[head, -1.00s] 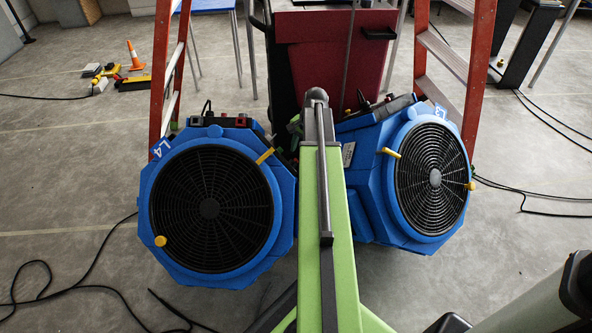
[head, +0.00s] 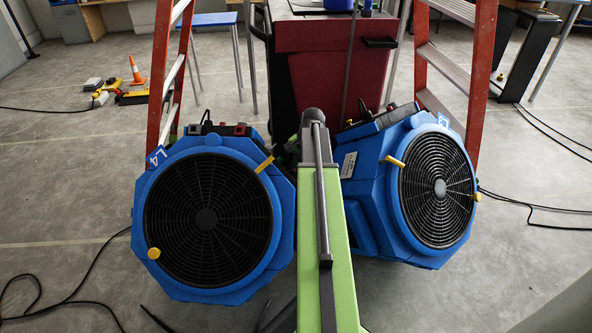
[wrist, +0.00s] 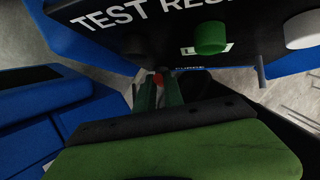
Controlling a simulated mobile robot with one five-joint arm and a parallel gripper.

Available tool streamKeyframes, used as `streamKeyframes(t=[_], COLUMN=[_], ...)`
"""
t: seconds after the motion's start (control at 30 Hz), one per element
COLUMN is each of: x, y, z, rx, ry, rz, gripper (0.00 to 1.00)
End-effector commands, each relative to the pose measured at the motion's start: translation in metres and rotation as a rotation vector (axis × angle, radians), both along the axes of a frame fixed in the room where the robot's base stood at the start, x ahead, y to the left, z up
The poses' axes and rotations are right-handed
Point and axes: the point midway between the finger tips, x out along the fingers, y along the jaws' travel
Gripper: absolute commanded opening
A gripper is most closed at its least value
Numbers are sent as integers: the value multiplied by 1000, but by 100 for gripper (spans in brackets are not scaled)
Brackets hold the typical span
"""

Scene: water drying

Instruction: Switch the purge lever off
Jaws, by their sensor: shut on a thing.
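In the wrist view, the two dark green fingers of my gripper (wrist: 158,93) are shut around a small part with a red tip (wrist: 158,79). It sits just below the edge of a black control panel (wrist: 130,38), beside a partly covered label that seems to read PURGE (wrist: 188,67). I take the red-tipped part to be the purge lever; its shaft and position are mostly hidden by the fingers.
The panel carries a green knob (wrist: 211,38), a white knob (wrist: 303,30) and a grey peg (wrist: 261,72) close to my gripper. A red cart (head: 330,65) stands behind the fans, between two orange ladders (head: 160,75) (head: 482,70). Black cables (head: 60,300) lie on the floor.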

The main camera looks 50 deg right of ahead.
Motion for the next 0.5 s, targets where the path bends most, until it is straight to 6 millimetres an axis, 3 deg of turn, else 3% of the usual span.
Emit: streamKeyframes(t=[0.5], x=[-5], y=[0], z=[-2], rx=[-39], ry=[-166], rz=[90], gripper=[0])
